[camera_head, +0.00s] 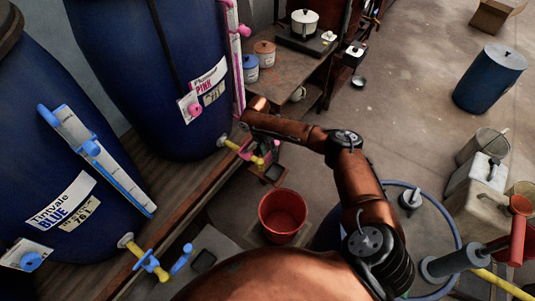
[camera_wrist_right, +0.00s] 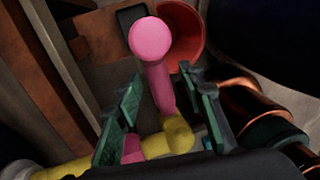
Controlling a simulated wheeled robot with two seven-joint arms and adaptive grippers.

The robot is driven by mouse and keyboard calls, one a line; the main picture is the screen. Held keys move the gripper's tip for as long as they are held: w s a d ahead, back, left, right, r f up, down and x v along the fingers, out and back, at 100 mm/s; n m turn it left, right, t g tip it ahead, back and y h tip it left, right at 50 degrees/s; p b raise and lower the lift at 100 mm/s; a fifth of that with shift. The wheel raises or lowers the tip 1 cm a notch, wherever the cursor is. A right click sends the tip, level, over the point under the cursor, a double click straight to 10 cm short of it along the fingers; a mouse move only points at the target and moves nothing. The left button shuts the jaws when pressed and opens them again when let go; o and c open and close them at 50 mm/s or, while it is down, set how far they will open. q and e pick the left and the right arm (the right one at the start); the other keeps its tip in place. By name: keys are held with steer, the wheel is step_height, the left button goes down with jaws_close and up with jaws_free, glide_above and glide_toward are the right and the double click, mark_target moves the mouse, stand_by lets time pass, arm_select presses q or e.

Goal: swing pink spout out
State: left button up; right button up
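The pink spout (camera_wrist_right: 153,75) shows in the right wrist view, a pink tube with a round end, joined to a yellow elbow pipe (camera_wrist_right: 168,142). My right gripper (camera_wrist_right: 163,90) is open, its two green fingers on either side of the spout, with gaps showing. In the head view my right gripper (camera_head: 262,152) is at the yellow and pink tap low on the pink-labelled vat (camera_head: 165,75), and the spout there is small and partly hidden. My left gripper is not in view.
A red bucket (camera_head: 282,215) stands on the floor near the tap. The blue-labelled vat (camera_head: 60,150) with its own blue spout (camera_head: 182,260) is at left. A wooden bench (camera_head: 275,75) with pots is behind. A blue drum (camera_head: 490,78) and canisters stand at right.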

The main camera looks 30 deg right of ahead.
steer(key=shift+a, duration=0.1)
steer(key=shift+c, duration=0.3)
jaws_close()
